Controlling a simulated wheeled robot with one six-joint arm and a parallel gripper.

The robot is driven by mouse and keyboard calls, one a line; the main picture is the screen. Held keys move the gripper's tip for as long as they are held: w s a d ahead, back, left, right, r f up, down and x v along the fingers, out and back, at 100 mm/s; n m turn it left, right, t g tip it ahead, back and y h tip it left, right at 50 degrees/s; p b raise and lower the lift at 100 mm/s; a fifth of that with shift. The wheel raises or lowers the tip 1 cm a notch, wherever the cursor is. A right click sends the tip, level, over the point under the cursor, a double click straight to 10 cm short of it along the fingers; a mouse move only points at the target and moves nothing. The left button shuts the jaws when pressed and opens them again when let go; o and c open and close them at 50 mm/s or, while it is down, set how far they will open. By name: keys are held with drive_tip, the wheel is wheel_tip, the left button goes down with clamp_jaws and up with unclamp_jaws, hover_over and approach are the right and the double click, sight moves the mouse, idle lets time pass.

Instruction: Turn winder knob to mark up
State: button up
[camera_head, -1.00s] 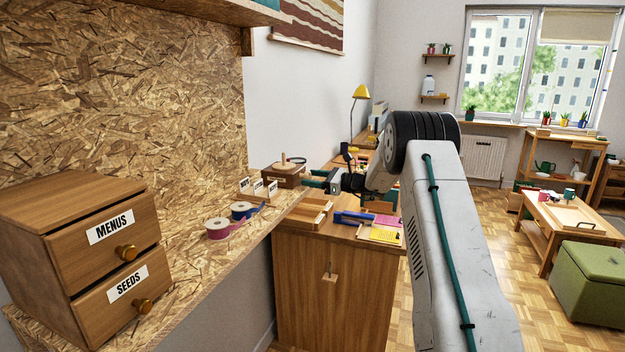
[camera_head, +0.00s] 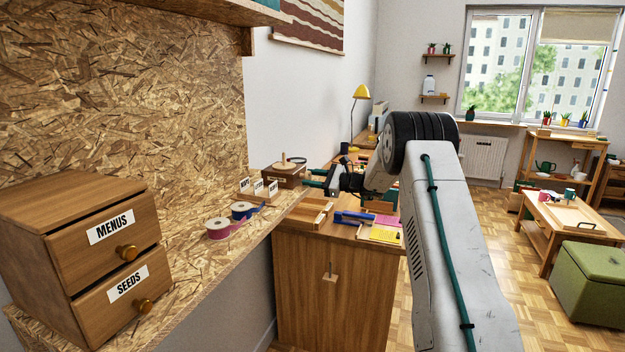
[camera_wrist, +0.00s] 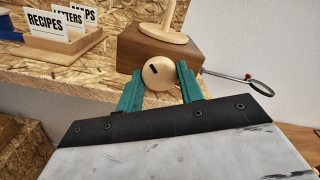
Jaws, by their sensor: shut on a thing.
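The winder (camera_head: 284,177) is a brown wooden box at the far end of the OSB shelf, with a pale wooden piece on top. In the wrist view the winder box (camera_wrist: 135,50) carries a round pale knob (camera_wrist: 161,78) on its front face. A short dark mark on the knob sits up and left of its centre. My gripper (camera_wrist: 160,71) has its two teal fingers on either side of the knob and is shut on it. In the head view my gripper (camera_head: 314,179) reaches the winder's right side, and the knob cannot be made out.
A card holder (camera_wrist: 62,43) with RECIPES, LETTERS and MAPS cards stands left of the winder. A thin rod with a ring (camera_wrist: 258,85) sticks out right of it. Ribbon rolls (camera_head: 218,228) and a drawer box (camera_head: 85,260) lie nearer along the shelf.

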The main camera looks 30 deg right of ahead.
drive_tip(key=shift+n, duration=0.5)
drive_tip(key=o, duration=1)
